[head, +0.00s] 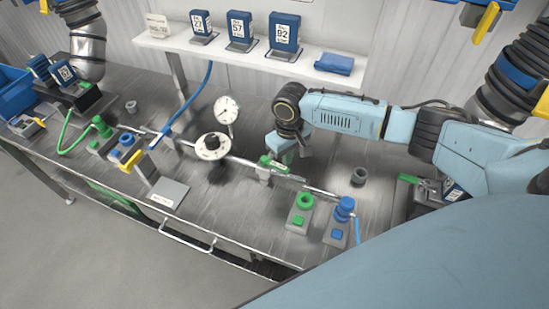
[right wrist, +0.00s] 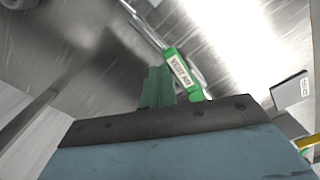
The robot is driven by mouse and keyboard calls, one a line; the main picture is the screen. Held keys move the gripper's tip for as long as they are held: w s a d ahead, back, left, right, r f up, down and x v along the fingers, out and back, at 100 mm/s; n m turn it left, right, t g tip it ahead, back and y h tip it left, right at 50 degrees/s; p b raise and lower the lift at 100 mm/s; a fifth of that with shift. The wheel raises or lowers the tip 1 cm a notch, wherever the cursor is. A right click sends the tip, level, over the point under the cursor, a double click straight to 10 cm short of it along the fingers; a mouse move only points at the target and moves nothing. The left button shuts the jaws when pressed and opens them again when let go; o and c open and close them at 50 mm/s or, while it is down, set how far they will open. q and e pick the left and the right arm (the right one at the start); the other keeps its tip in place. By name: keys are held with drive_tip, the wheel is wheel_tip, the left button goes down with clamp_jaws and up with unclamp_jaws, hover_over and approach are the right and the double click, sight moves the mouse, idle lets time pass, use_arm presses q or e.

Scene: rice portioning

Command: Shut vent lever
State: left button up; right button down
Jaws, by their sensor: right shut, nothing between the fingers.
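The vent lever (head: 273,165) is a green handle with a white label, on the thin pipe right of the round dial in the head view. In the right wrist view the lever (right wrist: 181,72) reads "VENT" and lies roughly in line with the pipe. My right gripper (head: 284,150) is just behind the lever, pointing down. In the right wrist view its shut, empty fingers (right wrist: 157,86) are close beside the lever, on its left. I cannot tell whether they touch it. My left gripper is not in view.
A black-knobbed dial (head: 212,146) and a gauge (head: 227,110) stand left of the lever. Green (head: 299,215) and blue (head: 341,218) fittings stand to the right, near the front edge. A shelf (head: 265,58) with numbered blue boxes is behind. Bare metal bench (head: 240,205) lies in front.

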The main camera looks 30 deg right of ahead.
drive_tip(key=shift+s+a+p, duration=0.65)
drive_tip(key=shift+a+p, duration=0.2)
drive_tip(key=shift+p, duration=0.25)
drive_tip(key=shift+a, duration=0.1)
drive_tip(key=shift+s, duration=0.1)
drive_tip(key=shift+s+a+p, duration=0.2)
drive_tip(key=shift+a+p, duration=0.2)
drive_tip(key=shift+a, duration=0.15)
drive_tip(key=shift+s+a+p, duration=0.15)
drive_tip(key=shift+a+p, duration=0.2)
drive_tip(key=shift+a, duration=0.15)
